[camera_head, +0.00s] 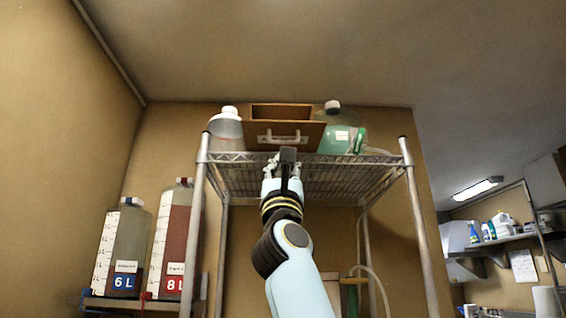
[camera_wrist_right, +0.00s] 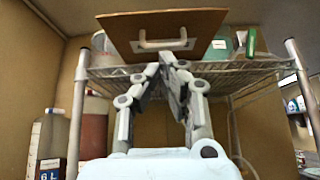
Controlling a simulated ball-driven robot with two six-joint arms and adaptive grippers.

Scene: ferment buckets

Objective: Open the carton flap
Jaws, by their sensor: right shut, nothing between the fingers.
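A brown carton (camera_head: 281,107) stands on the top wire shelf, between two jugs. Its front flap (camera_head: 255,132) has a pale bar handle (camera_head: 283,137) and also fills the top of the right wrist view (camera_wrist_right: 190,23). The flap looks tilted outward at its top, with a dark gap behind its upper edge. My right gripper (camera_head: 284,160) is shut and empty, with its fingertips (camera_wrist_right: 167,56) pointing up just below the handle in the picture. I cannot tell whether they touch the flap. My left gripper is not in view.
A white-capped jug (camera_head: 226,126) stands left of the carton and a green jug (camera_head: 341,137) right of it. The wire shelf (camera_head: 235,158) has metal posts. Buckets marked 6 L (camera_head: 126,250) and 8 L (camera_head: 176,235) stand at the lower left.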

